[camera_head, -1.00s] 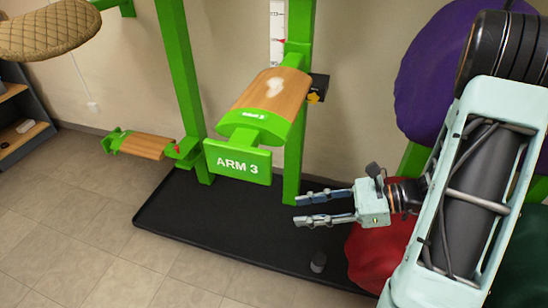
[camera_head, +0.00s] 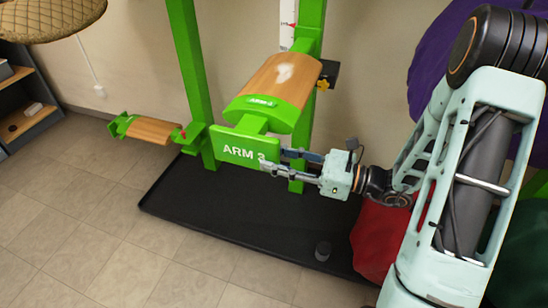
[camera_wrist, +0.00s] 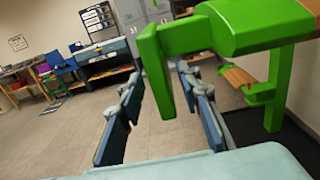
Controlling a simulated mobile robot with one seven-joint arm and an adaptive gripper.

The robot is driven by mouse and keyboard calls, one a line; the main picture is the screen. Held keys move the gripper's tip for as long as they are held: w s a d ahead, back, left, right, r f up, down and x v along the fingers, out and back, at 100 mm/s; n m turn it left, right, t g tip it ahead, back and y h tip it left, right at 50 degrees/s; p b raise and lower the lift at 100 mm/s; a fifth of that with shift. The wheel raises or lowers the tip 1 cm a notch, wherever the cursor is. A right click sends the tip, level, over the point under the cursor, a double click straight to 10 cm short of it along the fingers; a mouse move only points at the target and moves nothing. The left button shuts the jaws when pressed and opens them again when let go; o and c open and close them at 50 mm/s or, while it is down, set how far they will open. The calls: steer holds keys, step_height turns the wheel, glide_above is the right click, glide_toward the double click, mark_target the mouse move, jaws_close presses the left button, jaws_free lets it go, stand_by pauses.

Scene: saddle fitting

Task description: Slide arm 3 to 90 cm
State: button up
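Arm 3 (camera_head: 275,90) is a wood-topped saddle arm with a green front on a green post (camera_head: 308,40). Its green "ARM 3" plate (camera_head: 238,147) hangs at the front, and shows edge-on in the wrist view (camera_wrist: 155,70). My gripper (camera_head: 273,160) is open at the plate's right edge. One finger overlaps the plate's front, the other is at its rear side; contact cannot be told. In the wrist view the plate appears between the spread fingers (camera_wrist: 162,105).
A yellow knob (camera_head: 323,85) is beside arm 3. A lower wood-and-green arm (camera_head: 152,131) stands at left. Purple (camera_head: 425,65) and red (camera_head: 380,235) rounded objects are at right.

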steer(key=shift+w+a, duration=0.1)
steer(key=shift+a, duration=0.2)
jaws_close()
steer(key=shift+f, duration=0.1)
